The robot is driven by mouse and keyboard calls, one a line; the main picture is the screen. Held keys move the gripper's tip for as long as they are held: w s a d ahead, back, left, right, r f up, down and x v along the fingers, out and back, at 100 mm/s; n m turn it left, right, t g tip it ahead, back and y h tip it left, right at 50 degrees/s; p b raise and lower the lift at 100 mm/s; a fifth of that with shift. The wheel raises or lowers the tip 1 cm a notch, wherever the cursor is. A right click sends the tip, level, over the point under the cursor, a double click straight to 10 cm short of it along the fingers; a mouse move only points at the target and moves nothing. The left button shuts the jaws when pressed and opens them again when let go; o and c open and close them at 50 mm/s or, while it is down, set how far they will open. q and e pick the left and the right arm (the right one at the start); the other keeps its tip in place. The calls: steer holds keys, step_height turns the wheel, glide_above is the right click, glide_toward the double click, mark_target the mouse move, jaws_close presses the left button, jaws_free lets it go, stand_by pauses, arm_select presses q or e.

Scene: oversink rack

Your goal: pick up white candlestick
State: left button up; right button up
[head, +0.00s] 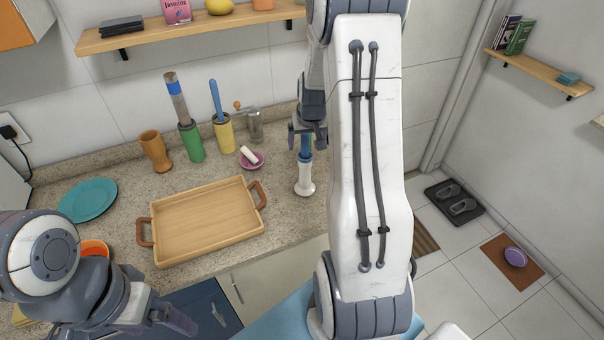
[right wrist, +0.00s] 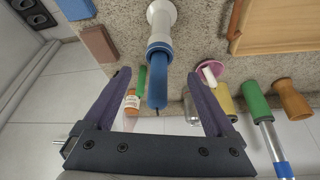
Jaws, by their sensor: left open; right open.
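The white candlestick (head: 305,178) stands upright on the speckled counter, right of the wooden tray, with a blue candle (head: 306,146) in it. In the right wrist view the white candlestick (right wrist: 161,24) is beyond my fingertips and its blue candle (right wrist: 157,82) reaches between the open fingers. My right gripper (head: 307,132) is open above the candlestick, around the candle's upper part; it also shows in the right wrist view (right wrist: 158,76). Whether a finger touches the candle I cannot tell. My left gripper (head: 178,318) is open and empty at the lower left, low in front of the counter.
The wooden tray (head: 205,222) lies left of the candlestick. A pink dish (head: 252,164) with a white piece is just behind it. Green (head: 192,144) and yellow (head: 224,134) holders and a wooden cup (head: 155,152) stand further left. A shelf (head: 190,32) hangs above.

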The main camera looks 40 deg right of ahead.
mark_target(306, 151)
steer(key=x, duration=0.4)
steer(key=p+x, duration=0.1)
steer(key=x, duration=0.1)
steer(key=shift+s+f, duration=0.2)
steer(key=shift+f, duration=0.15)
steer(key=shift+r, duration=0.1)
jaws_close()
